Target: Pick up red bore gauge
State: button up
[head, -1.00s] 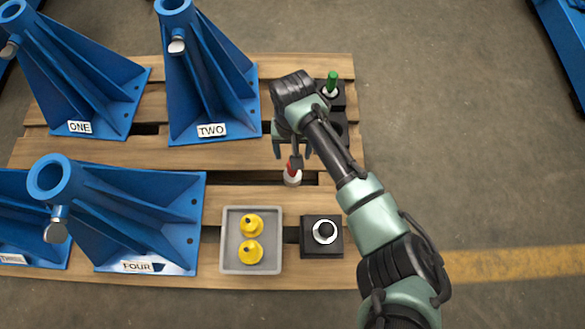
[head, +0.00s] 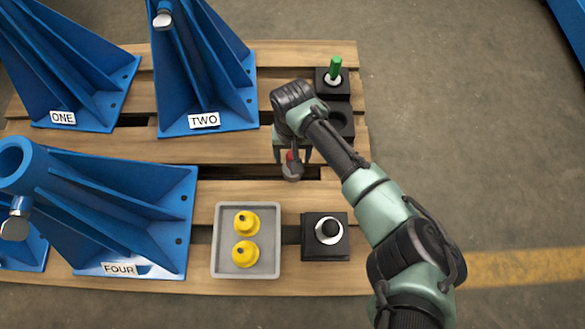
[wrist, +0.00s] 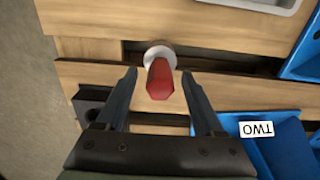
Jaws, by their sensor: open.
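The red bore gauge (wrist: 160,80) stands on the pallet with a red grip and a pale round base in the wrist view. In the head view its red top and base (head: 291,170) show just below my gripper, partly hidden by it. My gripper (wrist: 158,76) is open, with one finger on each side of the red grip and a gap on both sides. In the head view my gripper (head: 293,157) is above the gauge.
A grey tray (head: 217,240) with two yellow parts and a black block (head: 310,249) with a black-topped gauge stand in front. A green gauge (head: 335,69) stands in a black block behind. Blue brackets (head: 205,80) fill the left. The wooden pallet (head: 230,151) has gaps.

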notch_tip(320, 180, down, 2)
jog(key=shift+f+b, duration=0.1)
jog(key=shift+b, duration=0.35)
grip_shut()
dwell(1.1)
